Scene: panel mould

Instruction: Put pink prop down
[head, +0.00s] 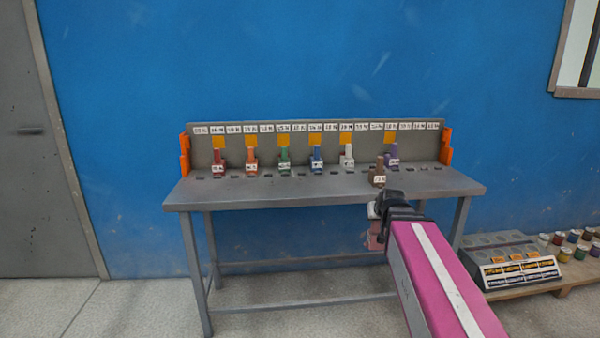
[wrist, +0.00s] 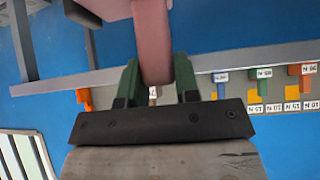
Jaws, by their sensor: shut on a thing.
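The pink prop (wrist: 152,40) is in my gripper (wrist: 155,78), between its two green fingers. In the head view the pink prop (head: 375,240) shows small and partly hidden beside my gripper (head: 378,212), in front of the bench's front edge. The grey bench (head: 300,186) has a row of small dark slots along its top and a back panel with number labels. The wrist view shows the bench upside down behind the prop.
Red (head: 219,158), orange (head: 251,160), green (head: 284,160), blue (head: 317,159), white (head: 348,156), brown (head: 379,172) and purple (head: 393,154) props stand on the bench. A low pallet (head: 530,288) with a grey holder (head: 505,255) and several paint pots stands right.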

